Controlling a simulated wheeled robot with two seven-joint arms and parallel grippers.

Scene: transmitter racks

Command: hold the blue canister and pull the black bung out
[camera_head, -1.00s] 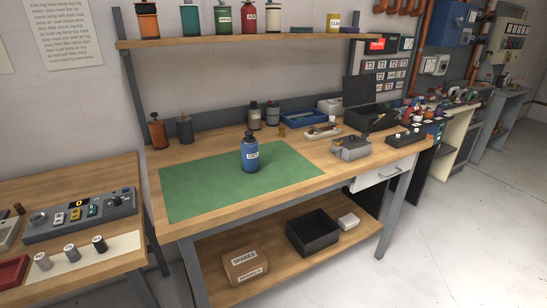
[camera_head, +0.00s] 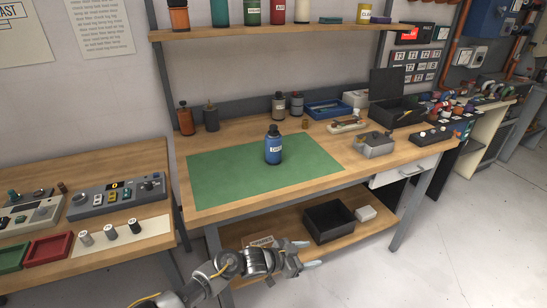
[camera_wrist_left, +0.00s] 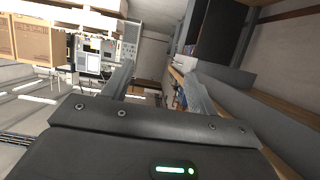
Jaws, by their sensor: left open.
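The blue canister (camera_head: 273,149) stands upright on the green mat (camera_head: 225,182) on the workbench, with a white label on its side. The black bung (camera_head: 273,129) sits in its top. My left gripper (camera_head: 296,263) is in front of the bench's front edge, below the bench top and apart from the canister. It is open and empty. Its two fingers also show spread apart in the left wrist view (camera_wrist_left: 157,85). My right gripper does not show.
A grey device (camera_head: 374,146) and a control box (camera_head: 430,135) stand right of the mat. Bottles (camera_head: 287,105) stand at the back. A black bin (camera_head: 329,220) is on the lower shelf. The mat around the canister is clear.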

